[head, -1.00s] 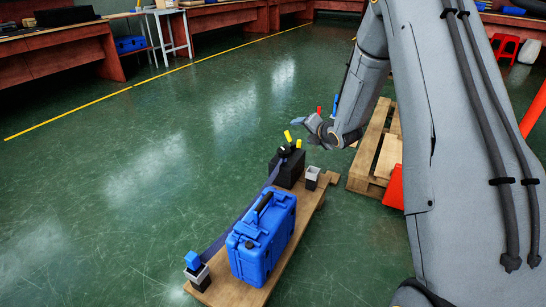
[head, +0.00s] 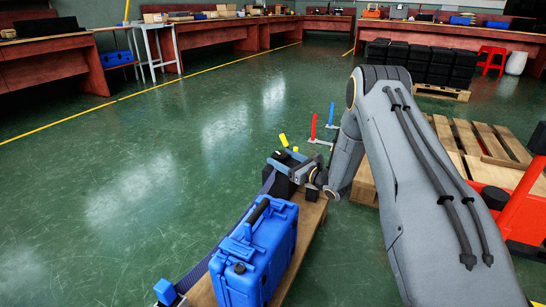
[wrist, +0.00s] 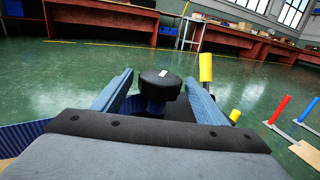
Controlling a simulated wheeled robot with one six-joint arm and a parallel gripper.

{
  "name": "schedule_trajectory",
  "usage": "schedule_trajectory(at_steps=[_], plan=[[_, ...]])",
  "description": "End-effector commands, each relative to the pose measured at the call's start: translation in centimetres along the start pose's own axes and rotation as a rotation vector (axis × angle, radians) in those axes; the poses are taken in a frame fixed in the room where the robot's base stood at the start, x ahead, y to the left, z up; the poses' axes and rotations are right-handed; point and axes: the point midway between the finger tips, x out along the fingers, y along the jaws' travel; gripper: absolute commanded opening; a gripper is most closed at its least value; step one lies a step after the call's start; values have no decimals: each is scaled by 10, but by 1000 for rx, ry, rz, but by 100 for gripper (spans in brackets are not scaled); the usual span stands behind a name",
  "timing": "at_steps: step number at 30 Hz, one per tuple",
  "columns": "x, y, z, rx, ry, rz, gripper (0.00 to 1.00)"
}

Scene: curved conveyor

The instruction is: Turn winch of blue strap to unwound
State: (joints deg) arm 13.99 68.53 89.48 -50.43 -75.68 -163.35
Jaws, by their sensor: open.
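The winch is a black block with a round black knob (wrist: 160,85) and a yellow handle (head: 283,140), standing at the far end of a wooden board. The yellow handle (wrist: 206,68) stands upright in the wrist view, just right of my right finger. The blue strap (head: 196,272) runs along the board's left side to the winch; it also shows in the wrist view (wrist: 28,136). My gripper (wrist: 158,80) is open, its two blue fingers on either side of the knob. I cannot tell whether they touch it. In the head view my gripper (head: 286,158) partly hides the winch.
A blue case (head: 262,255) stands on the board (head: 308,218), close in front of the winch. A blue-topped post (head: 165,291) is at the near end. Red (head: 313,127) and blue (head: 330,115) upright levers stand behind. Pallets (head: 462,135) lie right; open floor is left.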

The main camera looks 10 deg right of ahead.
Motion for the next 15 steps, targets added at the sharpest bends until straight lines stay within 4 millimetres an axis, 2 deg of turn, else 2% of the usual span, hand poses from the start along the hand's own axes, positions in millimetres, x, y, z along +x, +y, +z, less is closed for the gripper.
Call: schedule_trajectory(at_steps=[1,6,15], plan=[[10,1,-2,-1,-1,3,67],[35,0,-2,0,0,0,67],[55,-3,-1,2,1,-4,67]])
